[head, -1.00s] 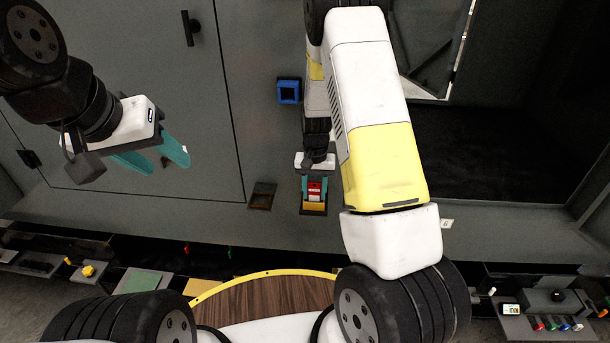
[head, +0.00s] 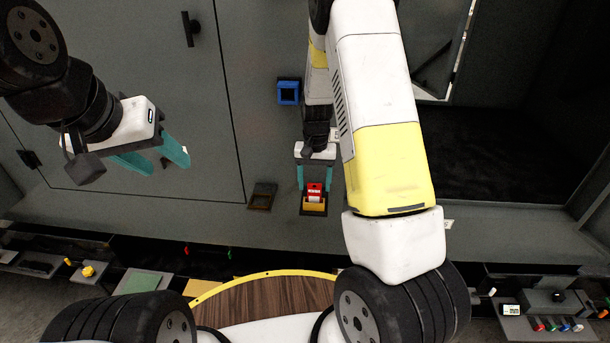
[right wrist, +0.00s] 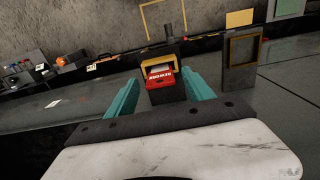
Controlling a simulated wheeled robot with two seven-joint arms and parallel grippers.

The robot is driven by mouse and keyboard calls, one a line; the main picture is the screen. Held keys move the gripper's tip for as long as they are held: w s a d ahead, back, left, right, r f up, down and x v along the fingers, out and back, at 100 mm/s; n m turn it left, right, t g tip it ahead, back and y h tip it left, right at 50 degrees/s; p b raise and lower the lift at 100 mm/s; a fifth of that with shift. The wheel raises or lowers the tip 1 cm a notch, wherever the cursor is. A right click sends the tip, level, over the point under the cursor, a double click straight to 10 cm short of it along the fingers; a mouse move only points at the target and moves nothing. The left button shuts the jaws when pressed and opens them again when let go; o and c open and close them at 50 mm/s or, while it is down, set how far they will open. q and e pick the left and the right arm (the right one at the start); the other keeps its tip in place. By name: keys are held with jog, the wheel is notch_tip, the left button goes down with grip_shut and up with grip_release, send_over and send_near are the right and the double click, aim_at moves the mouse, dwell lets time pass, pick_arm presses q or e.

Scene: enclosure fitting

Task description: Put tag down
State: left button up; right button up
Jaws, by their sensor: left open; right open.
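The red tag (head: 314,190) with a white label sits at a small dark holder with a yellow-orange front (head: 314,206). In the right wrist view the red tag (right wrist: 160,75) rests in the holder (right wrist: 172,92), between and beyond my fingertips. My right gripper (head: 315,178) is open, its teal fingers on either side of the tag and apart from it. It also shows in the right wrist view (right wrist: 162,92). My left gripper (head: 160,158) is open and empty, in front of the grey panel at the left.
An empty dark frame holder (head: 262,196) stands left of the tag's holder and also shows in the right wrist view (right wrist: 243,52). A blue square frame (head: 289,92) is on the panel above. A dark open bay (head: 485,150) lies at the right.

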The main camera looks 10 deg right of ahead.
jog(key=s+r+t+y, duration=0.1)
jog(key=s+r, duration=0.2)
jog(key=r, duration=1.2)
jog(key=s+a+r+n+t, duration=0.1)
jog(key=s+r+n+t, duration=0.1)
jog(key=s+r, duration=0.4)
jog(key=s+a+r+n+t+y, duration=0.1)
jog(key=s+r+t, duration=0.2)
jog(key=s+r, duration=0.4)
jog(key=s, duration=0.8)
jog(key=shift+s+r+n, duration=0.15)
jog(key=shift+r+n, duration=0.15)
jog(key=shift+n, duration=0.1)
jog(key=shift+a, duration=0.1)
